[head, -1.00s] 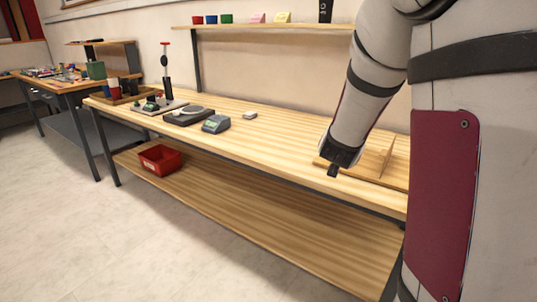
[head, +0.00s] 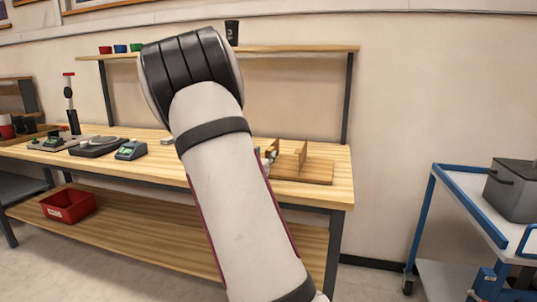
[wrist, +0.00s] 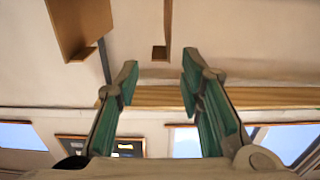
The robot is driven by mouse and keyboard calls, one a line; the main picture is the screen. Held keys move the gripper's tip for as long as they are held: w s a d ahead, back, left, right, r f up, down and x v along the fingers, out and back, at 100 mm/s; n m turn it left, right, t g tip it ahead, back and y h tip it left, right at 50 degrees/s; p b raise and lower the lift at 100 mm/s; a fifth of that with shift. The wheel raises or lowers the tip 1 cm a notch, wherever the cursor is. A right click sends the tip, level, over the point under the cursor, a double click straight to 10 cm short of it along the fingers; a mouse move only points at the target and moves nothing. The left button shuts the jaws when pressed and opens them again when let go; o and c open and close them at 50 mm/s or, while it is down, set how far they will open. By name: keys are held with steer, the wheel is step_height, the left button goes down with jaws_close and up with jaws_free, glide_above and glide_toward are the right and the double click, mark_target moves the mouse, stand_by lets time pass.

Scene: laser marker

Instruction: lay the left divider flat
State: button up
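The wooden board (head: 318,178) lies at the right end of the workbench, with thin upright wooden dividers on it. The left divider (head: 273,147) is partly hidden behind my arm; the right divider (head: 301,155) stands clear of it. In the wrist view, a broad wooden panel (wrist: 80,25) shows at the upper left and a narrow one (wrist: 166,25) at the top centre; I cannot tell for sure which divider each is. My gripper (wrist: 158,75) is open and empty, its fingers apart and touching neither panel. In the head view my arm mostly hides it.
The workbench (head: 345,186) also carries a scale (head: 97,147) and a small device (head: 131,151) farther left. A raised shelf (head: 300,49) runs along the back. A red bin (head: 68,206) sits on the lower shelf. A blue-framed cart (head: 470,215) stands right, with floor between.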

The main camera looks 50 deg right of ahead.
mark_target(270, 149)
steer(key=b+x, duration=0.1)
steer(key=x, duration=0.5)
steer(key=shift+w+d, duration=0.1)
steer(key=shift+d, duration=0.25)
jaws_close()
